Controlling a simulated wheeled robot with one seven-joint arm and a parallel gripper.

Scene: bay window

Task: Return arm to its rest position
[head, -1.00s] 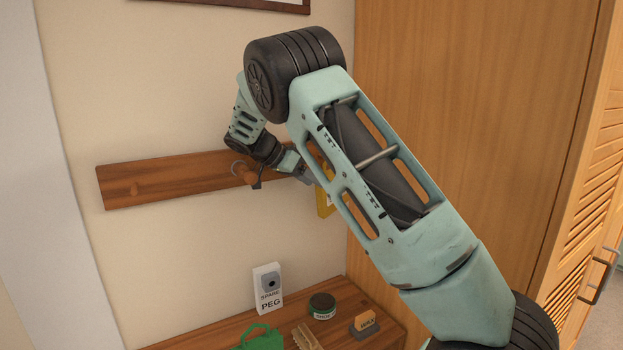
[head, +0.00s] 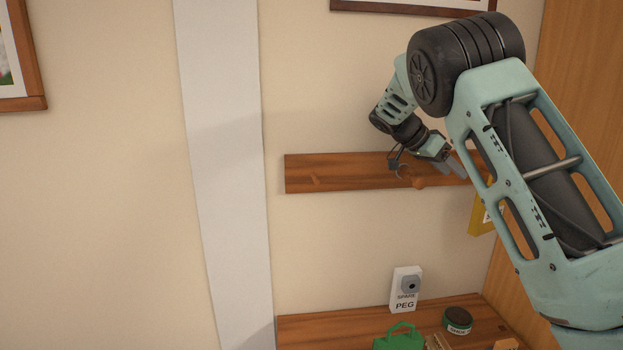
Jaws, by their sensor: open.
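My gripper (head: 455,169) is in front of the right part of the wooden wall rail (head: 335,172), just right of a round wooden peg (head: 418,183). Its two grey fingers are apart, and I see nothing between them. My teal and black arm is stretched out and bent, crossing the right side of the head view. It covers the rail's right end. A yellow item (head: 481,217) hangs below the rail, partly hidden behind my arm.
A wooden shelf (head: 300,328) below holds a white "SPARE PEG" box (head: 405,289), a dark round tin (head: 457,320), a green item (head: 400,338) and a brush-like item (head: 437,342). A wooden panel (head: 515,262) stands close on the right. The left wall is clear below a picture frame (head: 25,103).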

